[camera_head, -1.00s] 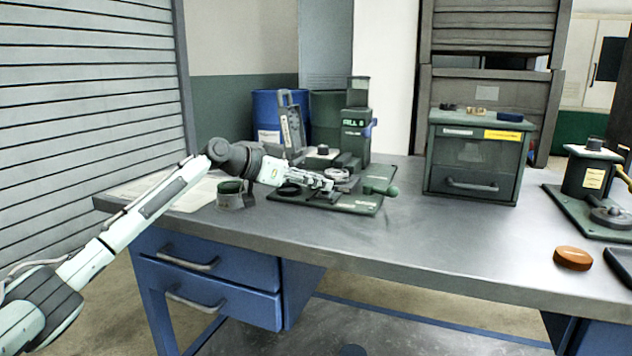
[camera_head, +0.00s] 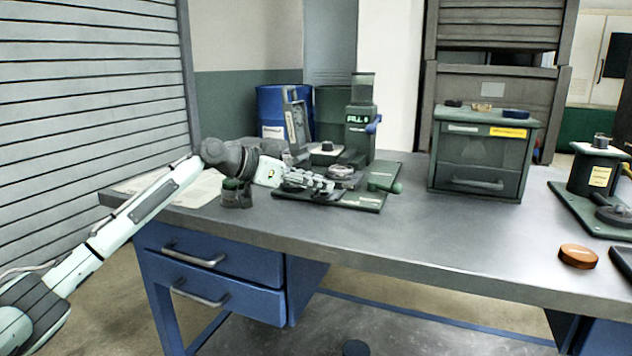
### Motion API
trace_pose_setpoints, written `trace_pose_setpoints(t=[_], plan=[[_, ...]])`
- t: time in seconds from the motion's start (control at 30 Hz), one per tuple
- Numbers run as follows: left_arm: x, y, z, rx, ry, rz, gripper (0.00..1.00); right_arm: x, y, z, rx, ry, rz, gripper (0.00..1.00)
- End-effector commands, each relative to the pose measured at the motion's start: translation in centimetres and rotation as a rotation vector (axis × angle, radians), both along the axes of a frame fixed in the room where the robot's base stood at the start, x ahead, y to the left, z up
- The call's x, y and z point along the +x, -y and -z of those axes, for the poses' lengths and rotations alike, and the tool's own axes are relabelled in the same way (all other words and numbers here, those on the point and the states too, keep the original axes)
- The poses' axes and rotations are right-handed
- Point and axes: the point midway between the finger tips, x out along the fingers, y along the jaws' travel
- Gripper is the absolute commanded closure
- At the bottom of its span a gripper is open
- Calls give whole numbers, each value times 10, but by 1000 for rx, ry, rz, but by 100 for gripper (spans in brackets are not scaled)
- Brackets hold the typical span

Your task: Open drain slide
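The green grinder station (camera_head: 360,125) stands at the back of the workbench, with a tall column labelled "FILL" and a blue lever (camera_head: 373,125) on its side. Its base plate (camera_head: 368,202) reaches toward the bench front. A round metal part (camera_head: 341,171) sits low on the base. A green slide-like block (camera_head: 384,176) with a rounded knob lies at the base's right side. My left gripper (camera_head: 326,186) is low over the base's front, just in front of the round part and left of the green block. Its fingers are too small to tell open from shut. My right gripper is out of view.
A small dark cup (camera_head: 236,193) stands close under my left wrist. A green drawer box (camera_head: 478,155) stands to the right of the station. An orange disc (camera_head: 578,256) and another green device (camera_head: 594,172) are farther right. The bench middle is clear.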

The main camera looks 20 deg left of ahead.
Motion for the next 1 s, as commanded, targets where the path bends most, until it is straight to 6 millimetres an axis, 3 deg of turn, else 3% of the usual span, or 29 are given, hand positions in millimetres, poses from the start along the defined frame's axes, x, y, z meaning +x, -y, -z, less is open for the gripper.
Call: trace_pose_setpoints(t=[0.1,0.47,1.0], plan=[[0,0,0,0,0,0,55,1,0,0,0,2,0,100],[-5,-5,-2,0,0,-1,55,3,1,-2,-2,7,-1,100],[-75,-65,-39,3,-2,-2,55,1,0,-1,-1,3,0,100]])
